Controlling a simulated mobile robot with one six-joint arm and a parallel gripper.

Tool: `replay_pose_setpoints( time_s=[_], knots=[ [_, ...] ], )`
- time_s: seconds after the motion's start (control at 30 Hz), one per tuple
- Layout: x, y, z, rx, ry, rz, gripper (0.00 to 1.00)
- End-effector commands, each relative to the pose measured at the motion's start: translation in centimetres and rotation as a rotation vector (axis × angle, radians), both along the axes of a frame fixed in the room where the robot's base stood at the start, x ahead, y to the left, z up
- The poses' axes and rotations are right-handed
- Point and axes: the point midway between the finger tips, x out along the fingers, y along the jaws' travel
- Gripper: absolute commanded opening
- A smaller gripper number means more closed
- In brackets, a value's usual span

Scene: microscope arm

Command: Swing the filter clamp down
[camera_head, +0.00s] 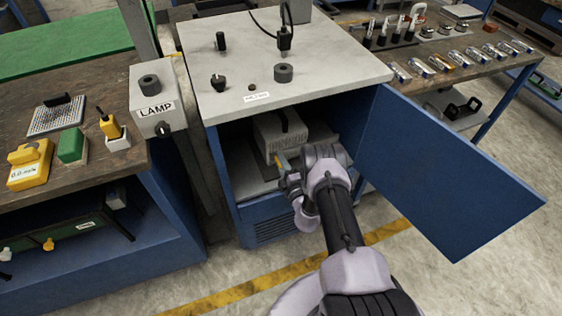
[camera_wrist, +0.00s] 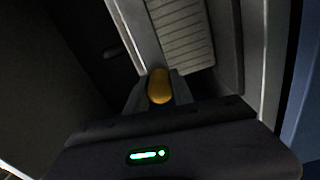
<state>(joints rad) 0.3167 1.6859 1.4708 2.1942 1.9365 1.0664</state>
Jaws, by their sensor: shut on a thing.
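The filter clamp appears to be the pale bar (camera_wrist: 143,35) with a yellow knob (camera_wrist: 160,86) at its end, inside the open cabinet. My gripper (camera_wrist: 158,92) is shut on the yellow knob, one finger on each side of it. In the head view my gripper (camera_head: 283,168) reaches into the cabinet opening, just in front of a pale housing (camera_head: 272,128). A small yellow bit shows at the fingertips there. Ribbed slats (camera_wrist: 183,35) lie right beside the bar in the wrist view. My wrist hides much of the clamp in the head view.
The blue cabinet door (camera_head: 450,175) stands open to the right of my arm. The cabinet's grey top (camera_head: 300,52) overhangs the opening. A LAMP box (camera_head: 153,100) and a cluttered bench (camera_head: 100,165) stand at left. Floor in front is clear.

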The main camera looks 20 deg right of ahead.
Motion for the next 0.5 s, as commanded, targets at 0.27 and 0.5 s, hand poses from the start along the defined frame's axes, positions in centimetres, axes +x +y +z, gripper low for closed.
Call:
replay_pose_setpoints(
  time_s=[0.27, 0.5],
  knots=[
    [-0.19, -0.17, -0.35, 0.000, 0.006, -0.006, 0.34],
    [-0.15, -0.10, -0.26, 0.001, 0.004, -0.003, 0.50]
  ],
)
